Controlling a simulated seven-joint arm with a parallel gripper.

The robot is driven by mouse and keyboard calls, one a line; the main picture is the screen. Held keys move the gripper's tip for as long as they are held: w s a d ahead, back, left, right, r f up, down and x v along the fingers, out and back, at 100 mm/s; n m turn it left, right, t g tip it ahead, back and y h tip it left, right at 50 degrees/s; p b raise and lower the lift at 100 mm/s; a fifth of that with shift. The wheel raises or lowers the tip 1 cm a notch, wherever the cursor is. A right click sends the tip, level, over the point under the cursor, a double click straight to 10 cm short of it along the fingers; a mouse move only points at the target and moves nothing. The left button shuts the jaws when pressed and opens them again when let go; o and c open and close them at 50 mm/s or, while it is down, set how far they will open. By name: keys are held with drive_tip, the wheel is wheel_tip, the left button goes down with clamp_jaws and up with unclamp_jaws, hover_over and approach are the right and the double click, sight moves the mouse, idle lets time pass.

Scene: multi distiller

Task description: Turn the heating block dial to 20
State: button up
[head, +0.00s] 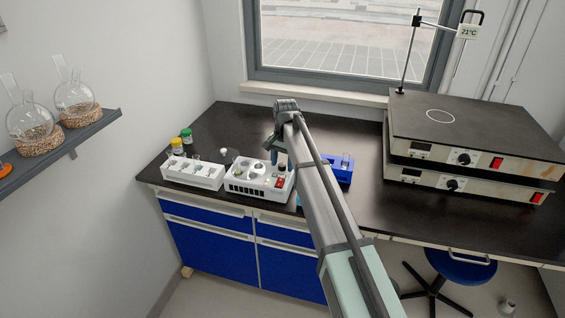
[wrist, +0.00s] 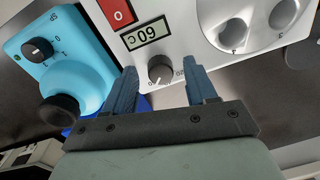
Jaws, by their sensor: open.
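The heating block (head: 245,182) is a white box on the black bench in the head view. Its white front panel (wrist: 200,52) fills the top of the wrist view, with a red switch (wrist: 117,12), a small display (wrist: 147,33) that seems to read 60 C upside down, and round wells. The dark grey dial (wrist: 160,70) has a white mark, with scale numbers beside it. My gripper (wrist: 162,74) is open, with one blue finger on each side of the dial; I cannot tell whether they touch it. In the head view my gripper (head: 274,157) is over the block's right end.
A light blue device (wrist: 75,62) with a black knob and black top stands close beside the block. A white rack (head: 192,174) is left of the block and a blue rack (head: 344,172) right. Two stacked hotplates (head: 470,130) stand farther right.

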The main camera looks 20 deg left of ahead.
clamp_jaws()
idle(0.6)
drive_tip(key=n, duration=0.9)
drive_tip(key=shift+g, duration=0.3)
drive_tip(key=n, duration=0.5)
drive_tip(key=shift+w, duration=0.1)
drive_tip(key=shift+n, duration=1.9)
